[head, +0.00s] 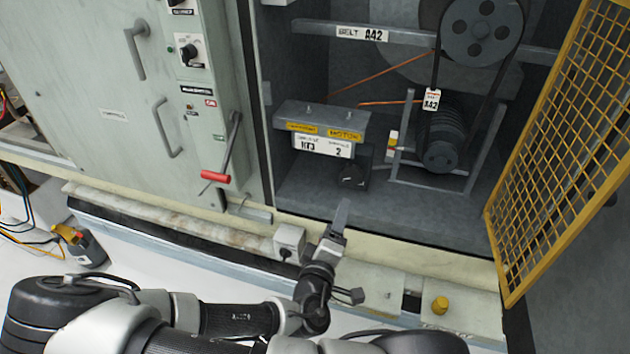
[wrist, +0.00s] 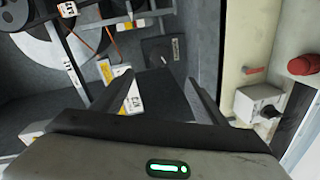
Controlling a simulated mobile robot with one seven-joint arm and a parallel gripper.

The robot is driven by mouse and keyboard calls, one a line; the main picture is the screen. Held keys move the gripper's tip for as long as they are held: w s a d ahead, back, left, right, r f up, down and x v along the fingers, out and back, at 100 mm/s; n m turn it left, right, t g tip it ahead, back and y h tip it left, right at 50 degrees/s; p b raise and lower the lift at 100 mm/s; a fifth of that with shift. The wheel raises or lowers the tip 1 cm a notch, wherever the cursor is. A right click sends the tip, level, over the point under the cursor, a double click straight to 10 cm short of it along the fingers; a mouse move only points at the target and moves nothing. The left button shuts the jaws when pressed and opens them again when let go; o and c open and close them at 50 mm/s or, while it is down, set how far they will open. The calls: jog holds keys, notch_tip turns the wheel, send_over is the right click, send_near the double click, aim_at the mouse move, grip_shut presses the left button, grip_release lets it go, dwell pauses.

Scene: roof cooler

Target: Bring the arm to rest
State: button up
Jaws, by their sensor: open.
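My gripper (head: 337,222) is at the front sill of the open cooler compartment in the head view. Its fingers point inward over the compartment floor. In the wrist view my gripper (wrist: 156,84) shows two fingers spread apart with nothing between them. My arm reaches in from the lower left, bent at the wrist. No contact between the fingers and the cabinet can be made out.
A yellow mesh door (head: 553,150) stands open at the right. The motor (head: 440,140) and belt sit inside, beside a labelled box (head: 322,125). A red-handled lever (head: 216,177) is left of the opening. A grey switch box (head: 289,241) is close to my gripper.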

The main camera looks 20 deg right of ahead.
jog(key=s+a+f+m+g+y, duration=0.3)
jog(key=a+f+m+g, duration=0.1)
jog(key=f+m+g, duration=0.3)
jog(key=a+r+m+g+y, duration=0.1)
jog(key=a+r+g+y, duration=0.1)
jog(key=a+r+y, duration=0.7)
jog(key=s+r, duration=0.4)
jog(key=r, duration=0.9)
jog(key=s+d+r+h, duration=0.3)
jog(key=s+d+r, duration=0.3)
jog(key=s+r, duration=0.2)
notch_tip(320, 180, up, 2)
jog(key=shift+s+d+t, duration=0.25)
jog(key=shift+d+t, duration=0.05)
jog(key=shift+d, duration=0.05)
